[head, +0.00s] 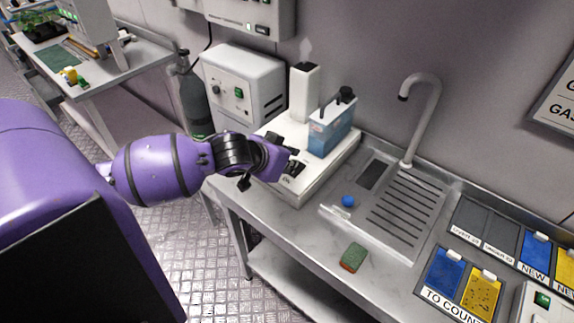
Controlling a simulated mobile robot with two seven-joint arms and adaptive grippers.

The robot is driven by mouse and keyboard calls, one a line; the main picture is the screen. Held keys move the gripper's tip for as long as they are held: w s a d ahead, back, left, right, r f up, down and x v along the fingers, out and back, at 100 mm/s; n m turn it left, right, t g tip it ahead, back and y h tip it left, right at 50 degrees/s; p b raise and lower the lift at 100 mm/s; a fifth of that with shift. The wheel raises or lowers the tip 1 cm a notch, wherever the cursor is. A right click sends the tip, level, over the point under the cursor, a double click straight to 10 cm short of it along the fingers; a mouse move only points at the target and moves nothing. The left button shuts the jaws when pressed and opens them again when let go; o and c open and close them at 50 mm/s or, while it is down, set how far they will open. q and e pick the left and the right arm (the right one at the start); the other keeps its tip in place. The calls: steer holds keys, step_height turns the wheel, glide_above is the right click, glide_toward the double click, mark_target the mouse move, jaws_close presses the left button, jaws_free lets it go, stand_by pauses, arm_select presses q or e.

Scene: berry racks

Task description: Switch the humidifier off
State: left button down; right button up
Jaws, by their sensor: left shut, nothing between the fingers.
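The humidifier is a white base unit (318,183) on the steel counter, with a white tower (303,92) and a blue water tank with a black cap (332,125) on top. Faint mist rises above the tower. Black parts and small lettering show at the base's near left end, but I cannot make out the switch's position. My left gripper (291,158) is shut and empty over this near end and hides part of it. I cannot tell whether it touches the base. My right gripper is out of view.
A sink with a tap (423,110) and ribbed drainboard (408,205) lies to the right. A blue ball (348,201) and a green-red sponge (353,257) sit nearby. A grey box with a knob (243,85) and a gas cylinder (193,100) stand behind left.

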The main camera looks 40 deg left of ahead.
arm_select(q)
steer(key=shift+s+r, duration=0.3)
steer(key=shift+s, duration=0.3)
steer(key=shift+w+f, duration=0.1)
steer(key=shift+w, duration=0.85)
steer(key=shift+r, duration=0.2)
steer(key=shift+w+r+p, duration=0.1)
steer(key=shift+p, duration=0.2)
steer(key=shift+w+d, duration=0.1)
steer(key=shift+w, duration=0.1)
steer(key=shift+s, duration=0.1)
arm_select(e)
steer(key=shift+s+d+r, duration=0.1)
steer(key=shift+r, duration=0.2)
